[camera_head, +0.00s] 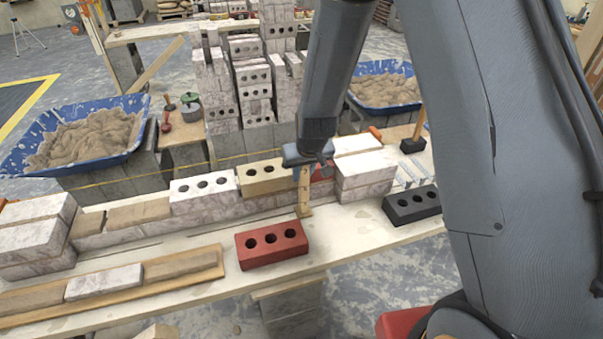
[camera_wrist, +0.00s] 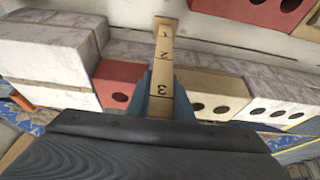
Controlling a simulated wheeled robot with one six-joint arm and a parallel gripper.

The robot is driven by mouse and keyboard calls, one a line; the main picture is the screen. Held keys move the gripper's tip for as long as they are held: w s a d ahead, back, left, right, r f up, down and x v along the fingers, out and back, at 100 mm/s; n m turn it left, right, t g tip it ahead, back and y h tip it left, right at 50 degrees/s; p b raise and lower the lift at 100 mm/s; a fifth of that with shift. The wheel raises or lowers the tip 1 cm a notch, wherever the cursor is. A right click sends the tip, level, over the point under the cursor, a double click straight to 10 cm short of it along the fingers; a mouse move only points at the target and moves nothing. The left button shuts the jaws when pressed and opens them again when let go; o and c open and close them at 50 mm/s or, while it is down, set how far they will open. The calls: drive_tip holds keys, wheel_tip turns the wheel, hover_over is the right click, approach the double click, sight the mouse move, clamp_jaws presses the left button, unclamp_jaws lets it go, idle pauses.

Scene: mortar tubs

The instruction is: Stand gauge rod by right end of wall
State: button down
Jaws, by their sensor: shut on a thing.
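The gauge rod (camera_head: 304,190) is a light wooden strip with a small foot at its lower end. It stands about upright in front of the wall (camera_head: 150,219), left of its right end stack (camera_head: 365,177). My gripper (camera_head: 305,165) is shut on the rod's upper part. In the wrist view the rod (camera_wrist: 162,60) carries marks 1, 2 and 3, and my gripper (camera_wrist: 160,98) holds it near the 3. I cannot tell whether the foot touches the bench. The right end stack also shows at left in the wrist view (camera_wrist: 50,65).
A loose red brick (camera_head: 272,245) lies on the bench left of the rod, and a black brick (camera_head: 412,205) right of it. A red brick (camera_wrist: 118,85) in the wall adjoins the end stack. Blue mortar tubs (camera_head: 80,135) stand behind. Bare bench lies between the loose bricks.

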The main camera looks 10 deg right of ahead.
drive_tip(key=shift+f, duration=0.15)
drive_tip(key=c, duration=1.5)
unclamp_jaws()
drive_tip(key=shift+p+v, duration=2.3)
drive_tip(key=shift+v, duration=1.65)
